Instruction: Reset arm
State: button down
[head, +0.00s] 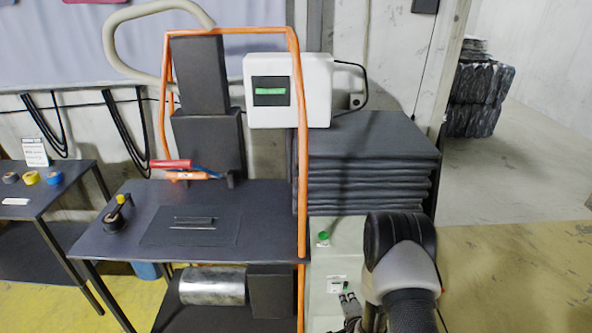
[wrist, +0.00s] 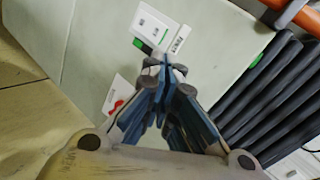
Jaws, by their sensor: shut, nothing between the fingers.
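My gripper (wrist: 165,64) is shut, with its blue-padded fingers together and nothing between them. In the wrist view its tips are in front of a pale grey-green cabinet face (wrist: 85,50) with white labels on it. I cannot tell whether the tips touch the cabinet. In the head view my gripper (head: 347,299) shows small at the bottom, left of my arm, in front of the same pale cabinet (head: 335,255). My arm hides part of the cabinet.
Folded dark sheets (head: 370,150) are stacked on the cabinet. An orange frame (head: 301,190) stands left of it, around a dark workbench (head: 160,205) with a metal cylinder (head: 212,286) below. A white box (head: 289,90) is mounted above. Yellow floor (head: 520,275) is clear at right.

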notch_tip(320, 180, up, 26)
jog(key=s+f+n+g, duration=0.1)
jog(key=s+n+g, duration=0.2)
jog(key=n, duration=0.4)
jog(key=s+a+r+n+g, duration=0.1)
jog(key=s+r+n, duration=0.3)
jog(key=s, duration=1)
jog(key=s+a+r+n+g, duration=0.1)
jog(key=s+r+n+g, duration=0.2)
jog(key=s+r, duration=0.6)
jog(key=s+n, duration=0.1)
jog(key=s, duration=0.5)
jog(key=shift+r, duration=0.25)
